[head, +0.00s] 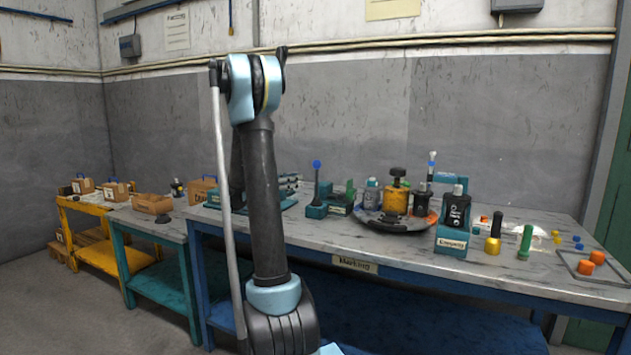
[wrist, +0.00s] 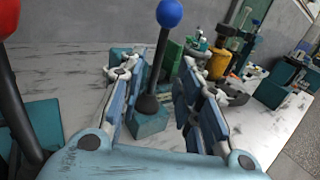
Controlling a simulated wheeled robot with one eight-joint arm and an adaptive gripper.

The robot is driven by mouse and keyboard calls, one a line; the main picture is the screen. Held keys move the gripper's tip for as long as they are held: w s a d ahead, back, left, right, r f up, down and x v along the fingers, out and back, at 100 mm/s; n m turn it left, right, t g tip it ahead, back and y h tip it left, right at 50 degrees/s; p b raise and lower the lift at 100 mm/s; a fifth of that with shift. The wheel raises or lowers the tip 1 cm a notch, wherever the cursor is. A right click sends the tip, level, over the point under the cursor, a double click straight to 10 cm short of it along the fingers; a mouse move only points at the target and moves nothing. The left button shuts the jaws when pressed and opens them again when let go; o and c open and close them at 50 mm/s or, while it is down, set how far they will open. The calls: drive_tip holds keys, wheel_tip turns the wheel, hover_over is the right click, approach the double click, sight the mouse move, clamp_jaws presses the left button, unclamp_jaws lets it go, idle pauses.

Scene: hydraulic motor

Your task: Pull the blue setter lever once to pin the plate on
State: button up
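The blue setter lever has a blue ball knob (wrist: 169,13) on a dark shaft that rises from a teal block (wrist: 152,122) in the wrist view. In the head view its knob (head: 316,164) stands on the bench, just right of my arm, and the shaft looks near upright. My gripper (wrist: 158,78) is open, with one finger on each side of the lever's shaft in the wrist picture. I cannot tell how deep the shaft sits between the fingers; I see no contact. My gripper is hidden in the head view. I cannot make out the plate.
A red-knobbed lever (wrist: 8,18) stands close at the left in the wrist view. Right of the blue lever are a green fixture (head: 342,199), a round dark tray (head: 385,222) with bottles and a yellow pot (head: 396,199). The bench's front strip (head: 330,240) is clear.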

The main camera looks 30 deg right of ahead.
sight(317, 177)
drive_tip(key=d, duration=0.7)
drive_tip(key=w+d, duration=0.1)
drive_tip(key=d, duration=0.2)
drive_tip(key=shift+d, duration=0.4)
clamp_jaws()
